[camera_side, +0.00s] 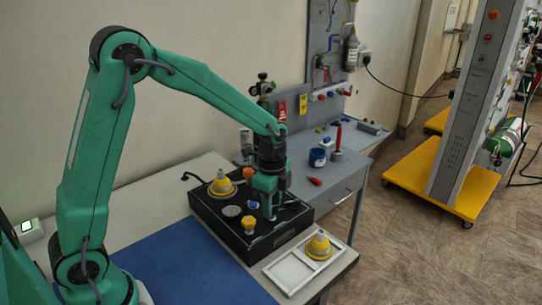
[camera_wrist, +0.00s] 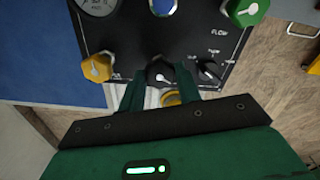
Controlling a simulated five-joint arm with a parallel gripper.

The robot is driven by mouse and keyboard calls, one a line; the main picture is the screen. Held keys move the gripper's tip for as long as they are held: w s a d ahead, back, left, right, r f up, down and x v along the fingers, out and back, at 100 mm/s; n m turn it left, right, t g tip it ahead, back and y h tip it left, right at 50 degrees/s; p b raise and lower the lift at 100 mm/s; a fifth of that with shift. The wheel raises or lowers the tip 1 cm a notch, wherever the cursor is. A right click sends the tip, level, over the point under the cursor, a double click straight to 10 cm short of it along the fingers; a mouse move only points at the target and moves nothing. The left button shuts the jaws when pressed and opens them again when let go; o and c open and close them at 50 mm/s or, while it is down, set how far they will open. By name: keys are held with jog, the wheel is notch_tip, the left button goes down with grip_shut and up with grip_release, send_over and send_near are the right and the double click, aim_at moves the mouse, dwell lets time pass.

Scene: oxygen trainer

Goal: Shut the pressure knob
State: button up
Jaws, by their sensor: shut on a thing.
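My gripper (camera_side: 269,212) is down over the black control panel (camera_side: 215,214) in the side view. In the wrist view, my gripper's two green fingers (camera_wrist: 160,84) are shut on a black knob (camera_wrist: 160,72) with a white pointer. The fingers sit on its left and right sides and hide part of it. No label naming it as the pressure knob is readable. Another small black knob (camera_wrist: 210,70) stands to the right, below the FLOW lettering. A yellow knob (camera_wrist: 97,68) stands to the left, and it also shows in the side view (camera_side: 249,223).
A gauge (camera_wrist: 97,5), a blue knob (camera_wrist: 162,6) and a green knob (camera_wrist: 244,11) are higher on the panel. A blue mat (camera_side: 185,262) is at left.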

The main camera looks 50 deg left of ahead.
jog(key=shift+n, duration=0.4)
jog(key=n, duration=1.2)
jog(key=shift+r+n, duration=0.1)
jog(key=shift+n, duration=0.2)
jog(key=n, duration=0.4)
jog(key=shift+n, duration=0.3)
jog(key=n, duration=0.5)
jog(key=o, duration=1)
jog(key=shift+r, duration=3.9)
